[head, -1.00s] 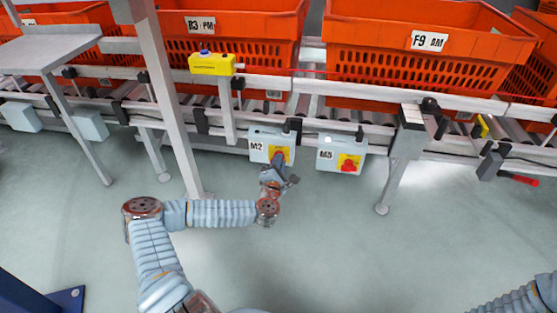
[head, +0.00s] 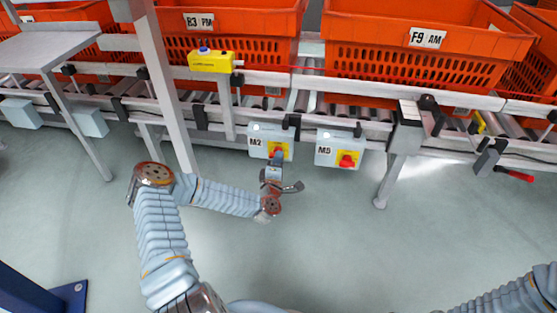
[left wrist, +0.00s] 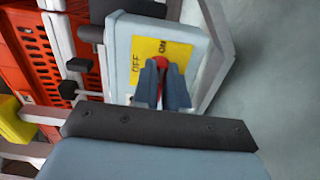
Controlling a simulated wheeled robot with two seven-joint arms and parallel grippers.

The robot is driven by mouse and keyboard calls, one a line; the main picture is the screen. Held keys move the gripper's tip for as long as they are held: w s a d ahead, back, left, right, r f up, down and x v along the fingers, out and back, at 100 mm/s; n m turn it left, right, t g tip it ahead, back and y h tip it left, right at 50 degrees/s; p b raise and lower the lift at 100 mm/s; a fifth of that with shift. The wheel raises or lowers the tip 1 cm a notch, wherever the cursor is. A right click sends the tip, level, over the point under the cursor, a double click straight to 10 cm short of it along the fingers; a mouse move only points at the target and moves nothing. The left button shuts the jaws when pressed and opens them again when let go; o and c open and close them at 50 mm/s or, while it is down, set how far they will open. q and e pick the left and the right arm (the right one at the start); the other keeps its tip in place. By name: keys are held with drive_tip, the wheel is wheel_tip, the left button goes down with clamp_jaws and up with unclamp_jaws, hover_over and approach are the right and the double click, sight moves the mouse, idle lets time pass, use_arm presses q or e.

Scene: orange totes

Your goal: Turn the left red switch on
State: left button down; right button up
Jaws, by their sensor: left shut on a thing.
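The left switch box, labelled M2 (head: 258,130), is a pale blue box with a yellow plate under the conveyor rail. My left gripper (head: 277,156) is at its front. The right switch box, labelled M5 (head: 328,139), has a red switch (head: 347,160) in plain view. My right gripper is out of view.
Orange totes (head: 410,60) stand on the roller conveyor behind the boxes. A yellow device (head: 211,61) is mounted above left. A grey post (head: 160,80) stands left of the M2 box, and a support leg (head: 397,165) right of M5. The floor in front is clear.

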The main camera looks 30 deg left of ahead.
use_arm(q)
drive_tip(key=shift+w+a+r, duration=0.1)
drive_tip(key=shift+r, duration=0.05)
drive_tip(key=c, duration=1.2)
unclamp_jaws()
drive_tip(key=shift+o, duration=0.2)
drive_tip(key=v, duration=1.4)
drive_tip(key=shift+p, duration=0.35)
